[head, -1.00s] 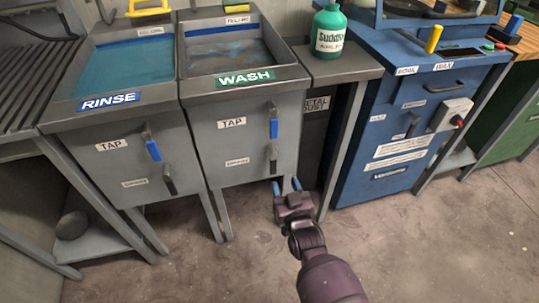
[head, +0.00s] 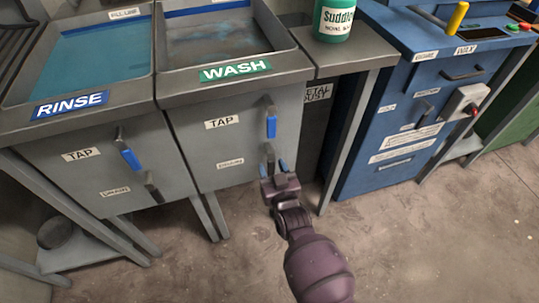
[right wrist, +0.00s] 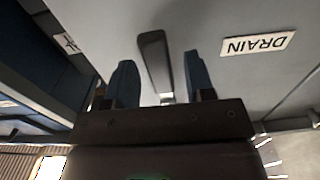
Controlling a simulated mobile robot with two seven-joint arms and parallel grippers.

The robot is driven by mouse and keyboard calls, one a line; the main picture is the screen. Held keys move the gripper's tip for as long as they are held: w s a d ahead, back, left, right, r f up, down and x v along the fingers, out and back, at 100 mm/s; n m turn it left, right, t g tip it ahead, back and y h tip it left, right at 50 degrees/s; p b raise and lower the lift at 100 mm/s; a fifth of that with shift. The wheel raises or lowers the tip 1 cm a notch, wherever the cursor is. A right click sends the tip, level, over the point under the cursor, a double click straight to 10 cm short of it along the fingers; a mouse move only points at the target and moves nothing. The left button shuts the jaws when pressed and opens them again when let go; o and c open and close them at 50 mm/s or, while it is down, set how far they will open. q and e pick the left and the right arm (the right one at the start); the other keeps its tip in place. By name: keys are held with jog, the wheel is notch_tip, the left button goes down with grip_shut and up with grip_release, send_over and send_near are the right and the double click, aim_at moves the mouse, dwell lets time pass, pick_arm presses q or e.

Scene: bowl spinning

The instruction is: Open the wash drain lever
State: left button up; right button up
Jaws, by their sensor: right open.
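The wash drain lever (head: 270,158) is a dark grey handle on the front of the grey wash sink cabinet (head: 190,125), below the blue tap lever (head: 271,124). My right gripper (head: 273,168) is open at the drain lever, its blue-tipped fingers pointing at the cabinet. In the right wrist view the dark lever (right wrist: 154,60) shows between the two open fingers (right wrist: 160,82), nearer the left one. I cannot tell whether either finger touches it. The drain label (right wrist: 258,43) appears upside down there. My left gripper is not in view.
The rinse sink (head: 85,65) with its own levers stands to the left. A green soap jug (head: 334,22) sits on the grey side shelf (head: 345,55). A blue cabinet (head: 385,170) stands to the right. The floor in front is clear.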

jog(key=shift+w+a, duration=0.2)
jog(key=shift+w, duration=0.35)
jog(key=shift+r, duration=0.1)
jog(key=shift+s, duration=0.1)
jog(key=shift+c, duration=0.3)
grip_shut()
